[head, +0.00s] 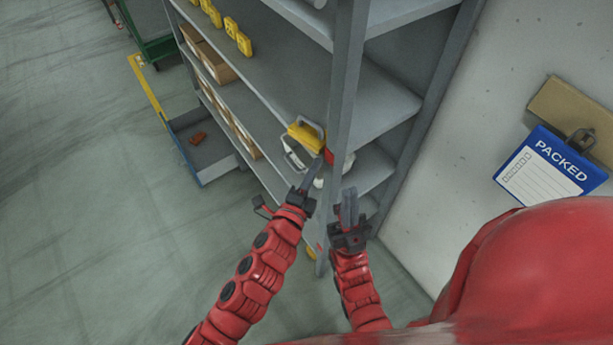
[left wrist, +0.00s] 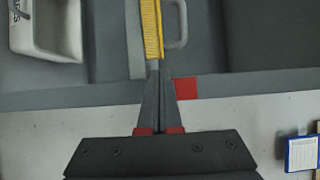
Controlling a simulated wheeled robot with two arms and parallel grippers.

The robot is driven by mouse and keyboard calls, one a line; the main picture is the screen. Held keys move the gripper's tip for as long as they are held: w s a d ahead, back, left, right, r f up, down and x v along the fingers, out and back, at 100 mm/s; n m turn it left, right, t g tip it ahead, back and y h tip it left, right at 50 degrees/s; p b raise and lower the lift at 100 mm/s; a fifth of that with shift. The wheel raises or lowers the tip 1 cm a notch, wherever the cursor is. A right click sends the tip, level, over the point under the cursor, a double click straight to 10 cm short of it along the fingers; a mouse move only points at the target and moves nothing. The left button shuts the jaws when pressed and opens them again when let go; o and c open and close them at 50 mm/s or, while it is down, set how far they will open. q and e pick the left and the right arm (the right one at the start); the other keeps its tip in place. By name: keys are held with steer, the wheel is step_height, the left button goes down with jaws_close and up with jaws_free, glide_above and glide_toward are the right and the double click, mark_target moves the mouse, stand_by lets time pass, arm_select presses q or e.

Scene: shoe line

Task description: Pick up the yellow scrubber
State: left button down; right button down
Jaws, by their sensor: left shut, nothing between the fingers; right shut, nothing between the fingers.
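The yellow scrubber (head: 306,138) has a grey loop handle and lies on a grey shelf near the upright post in the head view. In the left wrist view the scrubber (left wrist: 152,30) shows as a long yellow bristled strip with its grey handle to the right. My left gripper (head: 318,165) is shut and empty, its tips just below the scrubber. In the left wrist view the closed fingertips (left wrist: 153,66) point at the scrubber's near end; I cannot tell whether they touch. My right gripper (head: 349,192) is shut and empty, lower and to the right, by the post.
A white container (head: 296,154) stands beside the scrubber; it also shows in the left wrist view (left wrist: 45,42). The grey post (head: 347,80) rises close to both grippers. Several yellow items (head: 230,27) stand farther along the shelf. A blue-edged bin (head: 205,165) sits low at the left.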

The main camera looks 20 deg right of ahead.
mark_target(317, 150)
arm_select(q)
steer(key=x, duration=0.2)
steer(key=shift+w+d+p, duration=0.2)
steer(key=shift+w+p, duration=0.05)
steer(key=shift+p, duration=0.1)
steer(key=shift+w+a+b, duration=0.1)
steer(key=shift+w+b, duration=0.2)
steer(key=shift+w, duration=0.75)
steer(key=shift+s+a, duration=0.1)
steer(key=shift+s, duration=0.05)
